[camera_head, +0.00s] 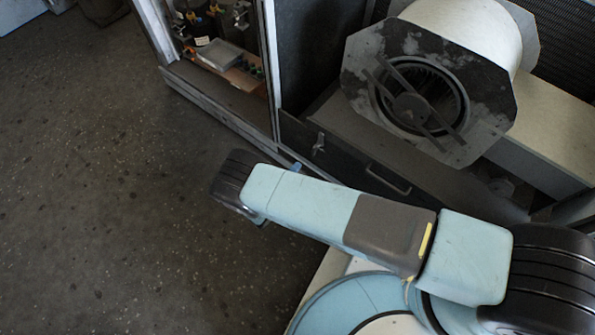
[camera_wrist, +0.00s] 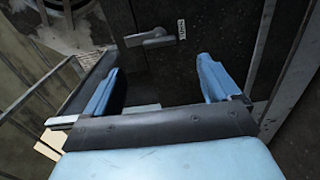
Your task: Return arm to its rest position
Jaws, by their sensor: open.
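My arm stretches across the lower middle of the head view, with light blue and dark grey links. My gripper (camera_wrist: 158,66) shows in the wrist view with its two blue fingers wide apart and nothing between them. In the head view only a small blue tip (camera_head: 296,167) shows past the arm, and the rest of the gripper is hidden. The fingers point toward a dark panel (camera_head: 335,152) that carries a latch handle (camera_head: 319,144). The latch handle also shows in the wrist view (camera_wrist: 150,38), beyond the fingertips, apart from them.
The blower housing (camera_head: 430,90), a pale drum with a worn octagonal end plate, stands at the upper right. Below it is a dark front with a bar handle (camera_head: 388,181). An open metal-framed cabinet (camera_head: 222,105) holds small items. The floor (camera_head: 110,200) at left is clear.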

